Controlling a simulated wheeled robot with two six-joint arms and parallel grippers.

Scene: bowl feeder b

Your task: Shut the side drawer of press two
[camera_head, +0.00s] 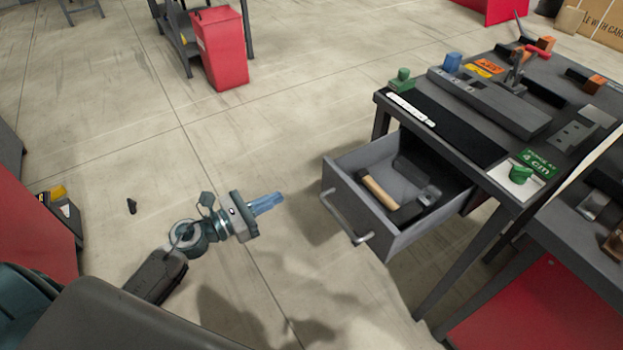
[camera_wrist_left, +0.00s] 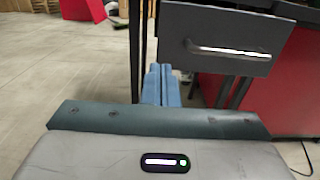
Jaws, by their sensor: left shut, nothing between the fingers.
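The side drawer (camera_head: 398,238) is pulled out from under the dark work table at the right in the head view. It is grey with a bar handle (camera_head: 346,219) on its front. A hammer with a wooden handle (camera_head: 380,191) and dark items lie inside it. My left gripper (camera_head: 280,199) is shut and empty, left of the drawer front and apart from it. In the left wrist view the blue fingertips (camera_wrist_left: 161,84) are together, and the drawer front (camera_wrist_left: 222,38) with its handle (camera_wrist_left: 228,50) is ahead, above and to the right. My right gripper is not seen.
A second table (camera_head: 570,250) stands at the lower right. A red bin (camera_head: 222,50) stands at the back.

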